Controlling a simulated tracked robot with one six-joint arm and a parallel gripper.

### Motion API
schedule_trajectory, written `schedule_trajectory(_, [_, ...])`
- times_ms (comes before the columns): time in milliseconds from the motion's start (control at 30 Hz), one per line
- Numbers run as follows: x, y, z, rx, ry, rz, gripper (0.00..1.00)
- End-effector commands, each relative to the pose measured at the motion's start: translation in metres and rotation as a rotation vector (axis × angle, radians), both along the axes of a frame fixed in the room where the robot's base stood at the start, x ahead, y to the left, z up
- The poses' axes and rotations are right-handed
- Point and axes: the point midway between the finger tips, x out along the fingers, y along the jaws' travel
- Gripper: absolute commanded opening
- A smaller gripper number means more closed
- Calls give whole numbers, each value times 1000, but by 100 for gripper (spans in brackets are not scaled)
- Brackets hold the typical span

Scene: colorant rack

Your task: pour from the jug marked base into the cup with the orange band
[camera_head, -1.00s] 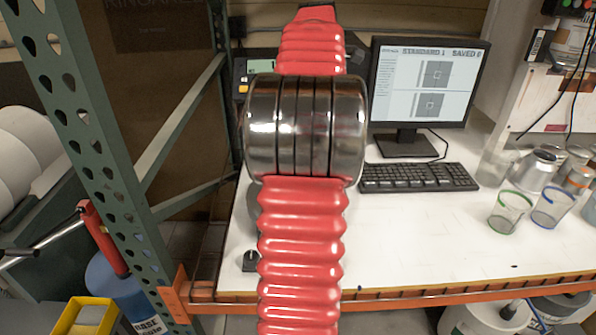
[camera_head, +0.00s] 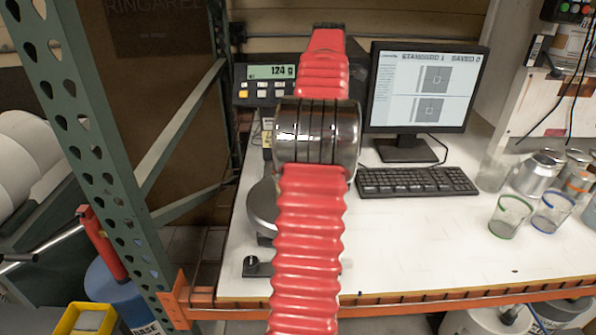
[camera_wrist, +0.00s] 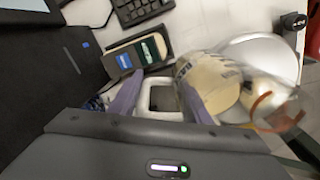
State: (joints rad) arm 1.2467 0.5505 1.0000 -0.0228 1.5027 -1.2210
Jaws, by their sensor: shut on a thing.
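In the wrist view my gripper (camera_wrist: 160,98) is shut on the white handle of a jug (camera_wrist: 208,84). The jug is pale with dark marks on its side; I cannot read the word. It appears tilted. Beside its mouth end is a clear vessel with an orange-brown curved edge (camera_wrist: 262,103), apparently the cup with the orange band. Blur and overlap hide whether liquid is flowing. In the head view my red arm hides the gripper, jug and that cup.
The scale display (camera_head: 272,72) reads 124 g; its round pan (camera_head: 262,207) shows left of my arm. A monitor (camera_head: 425,88) and keyboard (camera_head: 417,180) stand right. Green-banded (camera_head: 509,216) and blue-banded (camera_head: 553,212) cups stand farther right. A green rack post (camera_head: 85,150) is left.

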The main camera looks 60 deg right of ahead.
Motion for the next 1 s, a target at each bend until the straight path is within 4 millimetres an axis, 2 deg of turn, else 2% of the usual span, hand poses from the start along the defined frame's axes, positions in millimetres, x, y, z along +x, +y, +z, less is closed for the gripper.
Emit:
schedule_trajectory(500, [0,-4,5,101,4,10,0])
schedule_trajectory(1000, [0,-3,7,125,6,13,0])
